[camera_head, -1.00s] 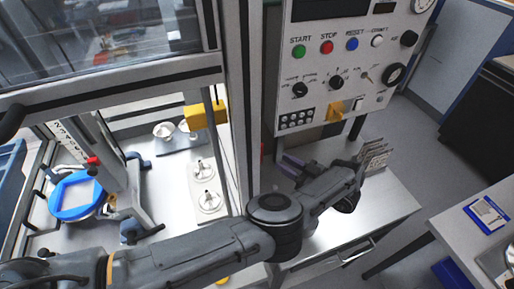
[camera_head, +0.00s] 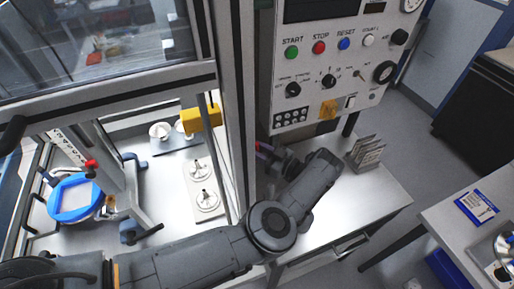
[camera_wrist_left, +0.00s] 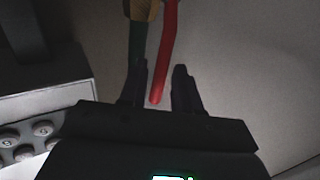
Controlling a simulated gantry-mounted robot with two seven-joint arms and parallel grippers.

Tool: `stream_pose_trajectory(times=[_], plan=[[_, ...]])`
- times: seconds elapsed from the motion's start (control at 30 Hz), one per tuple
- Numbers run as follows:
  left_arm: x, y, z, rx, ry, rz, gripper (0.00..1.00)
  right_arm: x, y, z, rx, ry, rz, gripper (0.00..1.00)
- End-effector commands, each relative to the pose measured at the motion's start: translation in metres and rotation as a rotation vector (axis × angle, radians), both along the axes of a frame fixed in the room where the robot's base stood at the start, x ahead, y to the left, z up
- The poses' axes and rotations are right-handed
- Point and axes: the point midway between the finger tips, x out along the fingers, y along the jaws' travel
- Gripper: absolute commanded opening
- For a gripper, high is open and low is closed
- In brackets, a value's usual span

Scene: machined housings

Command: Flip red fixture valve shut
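The red valve handle (camera_wrist_left: 166,50) hangs down from a brass-coloured valve body (camera_wrist_left: 143,8) at the top edge of the left wrist view. My left gripper (camera_wrist_left: 160,88) is open, with its dark fingers on either side of the handle's lower end. Gaps show beside the handle, so the fingers do not look closed on it. In the head view, my left gripper (camera_head: 265,149) is beside the grey post, below and left of the control panel; the valve is mostly hidden there. My right gripper is not in view.
The control panel (camera_head: 318,65) stands just above my left gripper, and its keypad shows close by in the wrist view (camera_wrist_left: 28,140). A file rack (camera_head: 366,153) stands on the metal table (camera_head: 365,205) to the right. The machine frame (camera_head: 237,80) is close on the left.

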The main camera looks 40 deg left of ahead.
Motion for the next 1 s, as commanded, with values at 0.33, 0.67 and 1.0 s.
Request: stream_pose_trajectory(times=[0.33, 0.67, 1.0], plan=[[0.0000, 0.0063, 0.0010, 0.000, -0.002, -0.004, 0.32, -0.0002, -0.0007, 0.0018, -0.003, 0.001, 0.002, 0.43], [0.0001, 0.0063, 0.0010, -0.001, -0.002, -0.004, 0.20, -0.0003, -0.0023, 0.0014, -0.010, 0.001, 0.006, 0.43], [0.0001, 0.0063, 0.0010, -0.001, -0.002, -0.004, 0.00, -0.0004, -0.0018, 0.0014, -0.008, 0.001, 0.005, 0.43]])
